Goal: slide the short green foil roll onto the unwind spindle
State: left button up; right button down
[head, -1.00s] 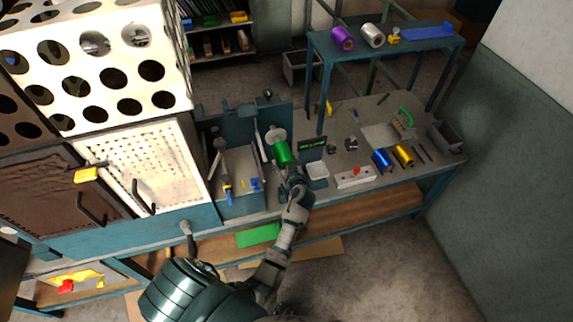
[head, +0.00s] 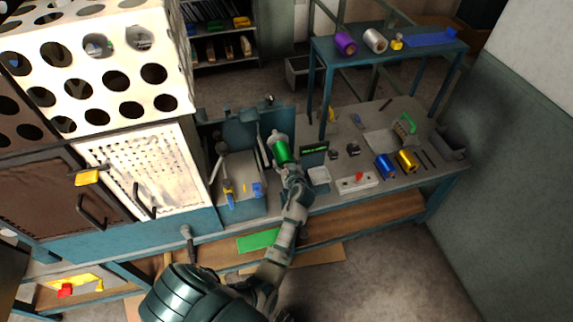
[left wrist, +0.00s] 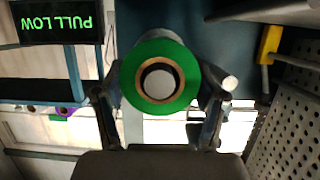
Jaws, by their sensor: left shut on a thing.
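The short green foil roll (head: 282,152) is in my left gripper (head: 287,167), over the back of the bench in the head view. In the left wrist view the roll (left wrist: 158,48) faces me end-on, with the fingers of my left gripper (left wrist: 161,92) closed on both its sides. A pale round end, seemingly the unwind spindle (left wrist: 159,85), shows inside the roll's core with a dark ring around it. In the head view a grey part of the spindle (head: 275,137) shows just beyond the roll's far end. How deep it sits in the core is hidden. My right gripper is not in view.
A display (head: 314,148) with green text stands right of the roll. A blue roll (head: 385,166) and a gold roll (head: 406,161) lie further right. A perforated cabinet (head: 150,170) stands left.

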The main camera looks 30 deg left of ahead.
pick_arm(q)
jog(key=shift+w+a, duration=0.55)
jog(key=shift+a, duration=0.1)
jog(key=o, duration=1.8)
jog(key=shift+s+d, duration=0.15)
jog(key=shift+d, duration=0.05)
jog(key=v, duration=1.1)
jog(key=shift+s+d+r, duration=0.1)
jog(key=shift+d+r, duration=0.1)
jog(key=shift+a, duration=0.1)
